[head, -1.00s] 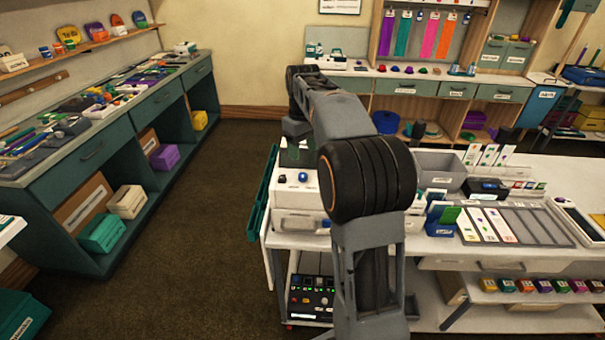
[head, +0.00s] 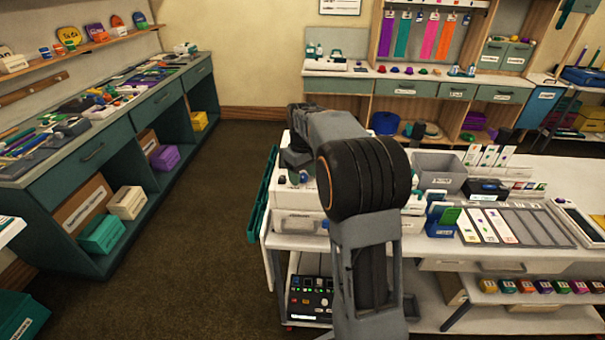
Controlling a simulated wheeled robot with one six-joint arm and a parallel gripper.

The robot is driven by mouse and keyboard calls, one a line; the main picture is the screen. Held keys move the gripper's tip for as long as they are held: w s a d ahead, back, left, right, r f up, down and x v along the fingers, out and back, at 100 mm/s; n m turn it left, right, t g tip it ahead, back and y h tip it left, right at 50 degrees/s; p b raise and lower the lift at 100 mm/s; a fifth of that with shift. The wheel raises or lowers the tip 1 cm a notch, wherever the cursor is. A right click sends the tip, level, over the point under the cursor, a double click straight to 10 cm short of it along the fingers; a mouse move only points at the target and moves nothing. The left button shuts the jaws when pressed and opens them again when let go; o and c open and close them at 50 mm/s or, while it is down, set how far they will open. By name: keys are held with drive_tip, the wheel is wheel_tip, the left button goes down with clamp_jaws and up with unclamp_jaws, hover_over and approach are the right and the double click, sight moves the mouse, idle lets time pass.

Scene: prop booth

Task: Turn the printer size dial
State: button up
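A white machine (head: 297,222), which looks like the printer, stands on the left end of the white worktable. A small dark blue knob (head: 281,180) shows on its top at the left; I cannot tell if it is the size dial. My gripper (head: 299,176) points down close over the machine's top, just right of this knob. My arm hides the machine's right part. The fingers are small and dark, so I cannot tell whether they are open or shut, or whether they touch anything.
A black control panel (head: 311,298) with small buttons sits on the lower shelf. A grey bin (head: 440,172), a blue card holder (head: 441,221) and a card tray (head: 512,224) stand right of my arm. The floor (head: 190,240) on the left is clear.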

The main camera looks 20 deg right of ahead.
drive_tip(key=c, duration=0.9)
drive_tip(key=m+p, duration=0.1)
drive_tip(key=m, duration=0.3)
drive_tip(key=shift+r+m, duration=0.1)
drive_tip(key=shift+m, duration=0.3)
drive_tip(key=shift+m+p, duration=0.45)
drive_tip(key=shift+m, duration=1.65)
drive_tip(key=o, duration=0.9)
drive_tip(key=shift+o, duration=0.2)
